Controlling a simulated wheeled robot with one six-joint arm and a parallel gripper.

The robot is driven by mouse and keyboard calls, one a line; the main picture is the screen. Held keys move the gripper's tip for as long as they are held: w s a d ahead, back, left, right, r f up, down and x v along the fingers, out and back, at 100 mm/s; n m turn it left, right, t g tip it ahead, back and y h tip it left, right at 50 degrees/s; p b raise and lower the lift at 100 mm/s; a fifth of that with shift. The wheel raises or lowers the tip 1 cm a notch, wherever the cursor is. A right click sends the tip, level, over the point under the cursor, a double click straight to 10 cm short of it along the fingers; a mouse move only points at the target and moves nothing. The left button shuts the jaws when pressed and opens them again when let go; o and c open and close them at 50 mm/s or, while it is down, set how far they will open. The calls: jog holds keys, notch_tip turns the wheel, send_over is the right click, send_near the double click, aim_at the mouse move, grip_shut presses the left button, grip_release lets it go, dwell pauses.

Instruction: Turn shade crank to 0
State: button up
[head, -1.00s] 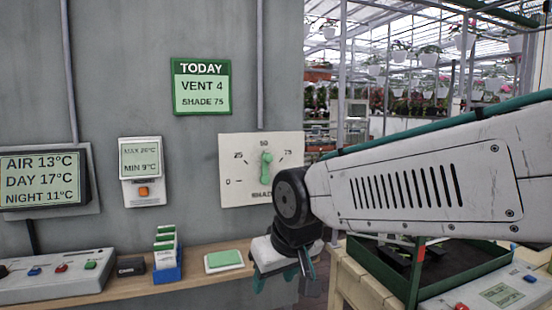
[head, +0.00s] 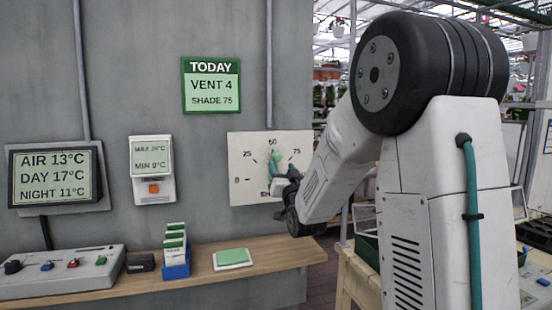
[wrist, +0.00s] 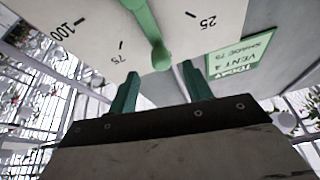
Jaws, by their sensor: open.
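The shade crank is a green lever with a round knob (head: 277,157) on a white dial plate (head: 250,150) on the grey wall. The plate reads 0, 25, 50 and 75 in the head view; 100 also shows in the wrist view. The knob (wrist: 160,56) stands between the 25 and 75 marks, near 50. My gripper (wrist: 160,70) is open, its two green fingers pointing at the plate, one on either side of the knob's end. I cannot tell whether they touch it. In the head view, my gripper (head: 279,178) covers the crank's lower part and the plate's right side.
A TODAY sign (head: 211,86) reads VENT 4, SHADE 75. A thermometer unit (head: 152,168) and a readings screen (head: 56,176) are left of the dial. A wooden shelf (head: 205,275) below holds a button panel (head: 60,272), a blue card box (head: 175,262) and a green pad.

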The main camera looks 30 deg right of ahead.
aim_at(278, 160)
jog(key=x, duration=0.7)
grip_shut()
jog(key=shift+a, duration=0.1)
